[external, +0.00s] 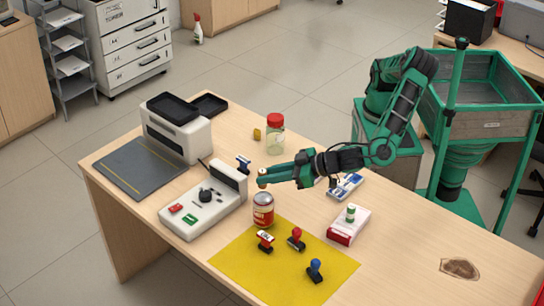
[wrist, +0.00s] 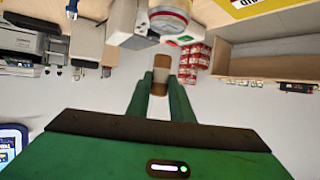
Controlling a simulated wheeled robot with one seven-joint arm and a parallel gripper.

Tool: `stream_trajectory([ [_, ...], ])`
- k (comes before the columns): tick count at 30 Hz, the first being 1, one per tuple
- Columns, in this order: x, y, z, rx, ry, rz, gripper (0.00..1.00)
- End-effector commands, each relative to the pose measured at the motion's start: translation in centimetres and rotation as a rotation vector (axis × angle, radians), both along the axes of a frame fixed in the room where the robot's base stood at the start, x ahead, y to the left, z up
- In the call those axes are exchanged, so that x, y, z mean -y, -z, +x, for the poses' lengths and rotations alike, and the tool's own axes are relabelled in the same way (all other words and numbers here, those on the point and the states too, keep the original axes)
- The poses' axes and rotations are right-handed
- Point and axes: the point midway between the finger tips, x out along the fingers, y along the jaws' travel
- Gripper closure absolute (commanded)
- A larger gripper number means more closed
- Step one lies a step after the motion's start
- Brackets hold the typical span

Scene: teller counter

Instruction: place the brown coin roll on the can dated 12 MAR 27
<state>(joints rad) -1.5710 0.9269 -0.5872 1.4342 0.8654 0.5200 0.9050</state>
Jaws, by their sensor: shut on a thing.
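My gripper (external: 265,179) is shut on the brown coin roll (external: 262,172), which stands roughly upright at the fingertips. In the wrist view, the brown roll (wrist: 161,76) with a pale band sits between the two green fingers. A red-and-white can (external: 263,211) stands on the desk just below the held roll, at the back edge of the yellow mat. The roll looks a little above the can top, apart from it. The can (wrist: 168,24) also shows partly at the top of the wrist view. Its date is too small to read.
A white device with a dial (external: 205,207) stands left of the can. Stamps, including a red one (external: 297,240), stand on the yellow mat (external: 235,262). A red-lidded jar (external: 275,138) is behind the gripper. A red-and-white box (external: 349,225) carries a green-and-white roll (external: 350,213).

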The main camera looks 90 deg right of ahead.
Motion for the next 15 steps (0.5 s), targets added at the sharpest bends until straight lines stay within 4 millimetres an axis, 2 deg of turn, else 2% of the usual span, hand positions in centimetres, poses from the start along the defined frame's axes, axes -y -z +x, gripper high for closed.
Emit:
stream_trajectory([
  [9,0.0,3.6,0.0,0.001,-0.001,-0.002,1.00],
  [15,-0.1,3.9,0.0,0.001,-0.001,0.000,1.00],
])
